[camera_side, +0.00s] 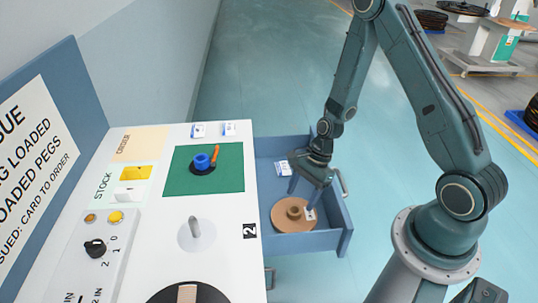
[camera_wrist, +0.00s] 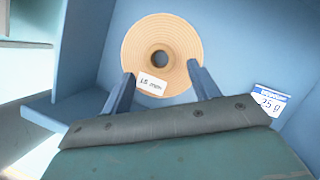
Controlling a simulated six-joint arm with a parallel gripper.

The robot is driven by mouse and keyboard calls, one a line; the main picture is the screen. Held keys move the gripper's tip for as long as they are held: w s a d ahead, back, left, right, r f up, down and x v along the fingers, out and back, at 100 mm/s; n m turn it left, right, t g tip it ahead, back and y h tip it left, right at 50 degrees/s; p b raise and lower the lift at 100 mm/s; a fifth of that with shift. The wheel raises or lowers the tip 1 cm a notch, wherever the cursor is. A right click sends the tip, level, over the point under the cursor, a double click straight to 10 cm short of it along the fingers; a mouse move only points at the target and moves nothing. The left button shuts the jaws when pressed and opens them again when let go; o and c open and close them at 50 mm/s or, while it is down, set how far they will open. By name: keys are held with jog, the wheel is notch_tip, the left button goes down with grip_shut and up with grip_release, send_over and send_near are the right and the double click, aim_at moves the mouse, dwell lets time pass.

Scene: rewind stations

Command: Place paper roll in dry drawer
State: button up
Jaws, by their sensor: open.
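A tan paper roll (camera_side: 286,222) with a round core hole lies flat in the open blue drawer (camera_side: 344,236). In the wrist view the roll (camera_wrist: 185,58) carries a white label that appears to read 15 mm. My gripper (camera_side: 300,200) is above the roll, inside the drawer outline. In the wrist view its two blue fingers (camera_wrist: 158,80) stand apart over the near part of the roll, with nothing held between them. Whether the fingertips touch the roll cannot be told. A white and blue card (camera_wrist: 269,101) that seems to read 75 g lies on the drawer floor to the right.
The white station top (camera_side: 215,262) bears a green mat (camera_side: 230,180) with a blue spool (camera_side: 203,161) and an orange-handled tool (camera_side: 214,153). A grey peg (camera_side: 195,228) and a control box (camera_side: 105,245) stand nearby. Blue drawer walls surround the roll.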

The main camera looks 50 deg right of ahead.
jog(key=v, duration=0.8)
dwell(0.5)
jog(key=s+a+r+n+t+h, duration=0.1)
jog(key=s+a+r+n+h, duration=0.1)
jog(key=r+n, duration=0.45)
jog(key=s+a+r+n+t+h, duration=0.15)
jog(key=r+n, duration=0.25)
jog(key=r, duration=0.6)
jog(key=s+a+r+n+t, duration=0.1)
jog(key=s+r+n+t, duration=0.1)
jog(key=s+r+n, duration=0.7)
jog(key=shift+s+a+r+n+h, duration=0.4)
jog(key=shift+s+r, duration=0.2)
jog(key=shift+s, duration=0.55)
jog(key=shift+d, duration=0.1)
